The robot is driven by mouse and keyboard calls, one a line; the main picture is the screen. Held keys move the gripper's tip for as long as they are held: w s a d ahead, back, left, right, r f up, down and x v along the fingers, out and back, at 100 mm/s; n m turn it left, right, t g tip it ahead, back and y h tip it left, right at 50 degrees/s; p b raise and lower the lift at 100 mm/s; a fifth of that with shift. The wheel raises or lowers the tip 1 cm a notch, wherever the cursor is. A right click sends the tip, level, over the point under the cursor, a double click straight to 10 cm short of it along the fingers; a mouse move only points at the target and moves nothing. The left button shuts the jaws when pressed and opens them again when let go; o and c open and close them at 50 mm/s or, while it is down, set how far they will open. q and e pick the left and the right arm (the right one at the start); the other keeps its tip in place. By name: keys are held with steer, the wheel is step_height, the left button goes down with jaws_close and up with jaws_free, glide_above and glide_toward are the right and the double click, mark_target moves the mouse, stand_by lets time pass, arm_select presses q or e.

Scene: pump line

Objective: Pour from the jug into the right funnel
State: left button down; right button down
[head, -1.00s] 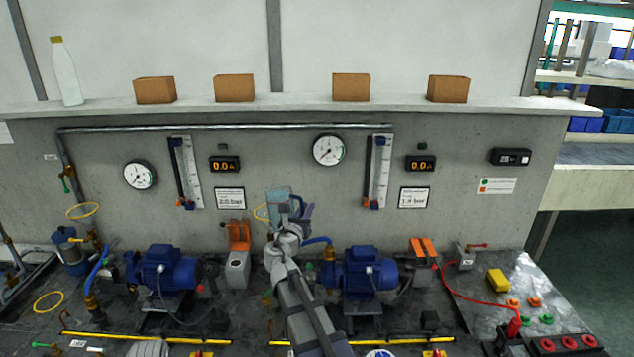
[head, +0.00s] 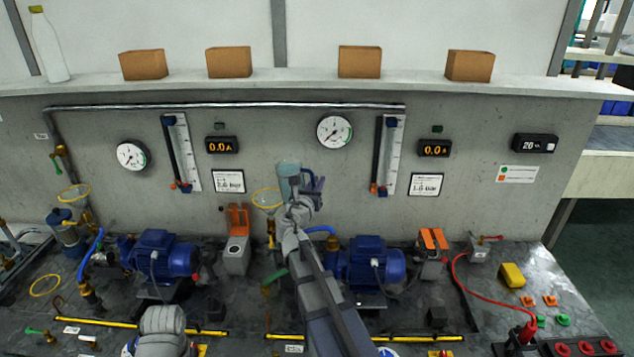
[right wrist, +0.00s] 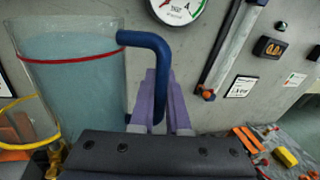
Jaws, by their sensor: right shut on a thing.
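The clear jug (head: 289,170) with pale blue liquid and a blue handle is held up in front of the grey wall, about upright. In the right wrist view the jug (right wrist: 85,95) shows a red line around it, with liquid standing above that line. My right gripper (head: 308,190) is shut on the handle; its purple fingers (right wrist: 160,105) show beside it. The right funnel (head: 267,198) has a yellow rim and is just left of and below the jug in the head view. Its rim (right wrist: 22,147) also shows at the lower left of the right wrist view. My left gripper is out of view.
The left funnel (head: 74,193) stands at the far left. Blue pumps (head: 160,256) and (head: 372,262) sit on the dark bench below. A gauge (head: 334,132) and a sight tube (head: 388,155) are on the wall right of the jug. A red cable (head: 470,295) lies at the right.

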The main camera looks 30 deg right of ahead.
steer(key=shift+s+d+f+n+b, duration=0.15)
steer(key=shift+f+n+b, duration=0.35)
steer(key=shift+f+b, duration=0.5)
steer(key=shift+s+d+f+n+b, duration=0.15)
steer(key=shift+f+n+b, duration=0.45)
steer(key=shift+f, duration=0.7)
steer(key=shift+a, duration=0.1)
steer(key=shift+s+f+b, duration=0.1)
steer(key=shift+f+b, duration=0.2)
steer(key=shift+r+n+p, duration=0.3)
steer(key=shift+n+p, duration=0.05)
steer(key=shift+n, duration=0.05)
steer(key=shift+g, duration=0.3)
steer(key=shift+r+n+p, duration=0.25)
steer(key=shift+n+p, duration=0.05)
steer(key=shift+p, duration=0.1)
